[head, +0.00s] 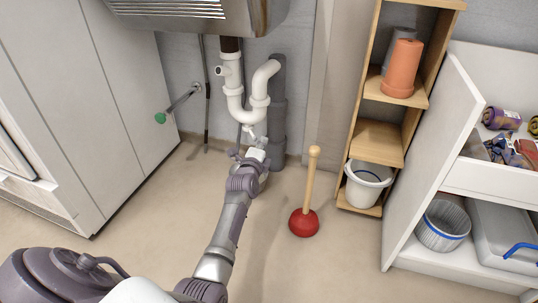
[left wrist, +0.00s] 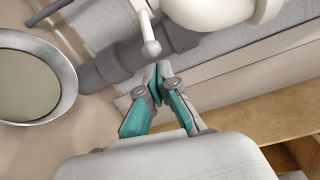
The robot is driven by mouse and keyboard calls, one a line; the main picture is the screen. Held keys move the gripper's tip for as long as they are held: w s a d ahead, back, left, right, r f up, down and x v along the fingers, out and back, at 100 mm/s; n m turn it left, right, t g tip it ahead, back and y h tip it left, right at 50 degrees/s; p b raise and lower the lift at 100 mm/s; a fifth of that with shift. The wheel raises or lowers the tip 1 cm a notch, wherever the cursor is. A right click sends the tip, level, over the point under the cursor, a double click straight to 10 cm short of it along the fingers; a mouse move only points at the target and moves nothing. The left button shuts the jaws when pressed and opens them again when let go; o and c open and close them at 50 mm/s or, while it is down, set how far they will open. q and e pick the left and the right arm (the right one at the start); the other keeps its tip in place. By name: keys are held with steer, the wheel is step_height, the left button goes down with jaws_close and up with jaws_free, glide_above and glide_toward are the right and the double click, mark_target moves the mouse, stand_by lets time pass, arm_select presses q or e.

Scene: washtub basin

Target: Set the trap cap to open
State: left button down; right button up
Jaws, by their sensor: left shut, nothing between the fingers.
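The white drain trap (head: 246,112) hangs under the sink with its U-bend low. A small white stem with a rounded end (left wrist: 150,47) sticks out from the trap (left wrist: 215,8) in the left wrist view; it looks like the trap cap's handle. My left gripper (head: 251,149) is just below the bend in the head view. In the left wrist view its teal-sided fingers (left wrist: 163,72) are shut and empty, their tips close to the stem's rounded end with a small gap in the picture. The gripper partly hides the cap area in the head view. My right gripper is not in view.
A grey pipe (head: 279,120) stands behind the trap. A red plunger (head: 304,222) stands on the floor to the right, beside a wooden shelf (head: 378,140) with a white bucket (head: 366,184). A round metal-rimmed thing (left wrist: 70,85) shows in the wrist view.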

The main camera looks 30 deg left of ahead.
arm_select(q)
steer(key=shift+s+a+r, duration=0.1)
steer(key=shift+s+a, duration=0.15)
steer(key=shift+a, duration=0.05)
steer(key=shift+s+a+p, duration=0.55)
steer(key=shift+p, duration=0.55)
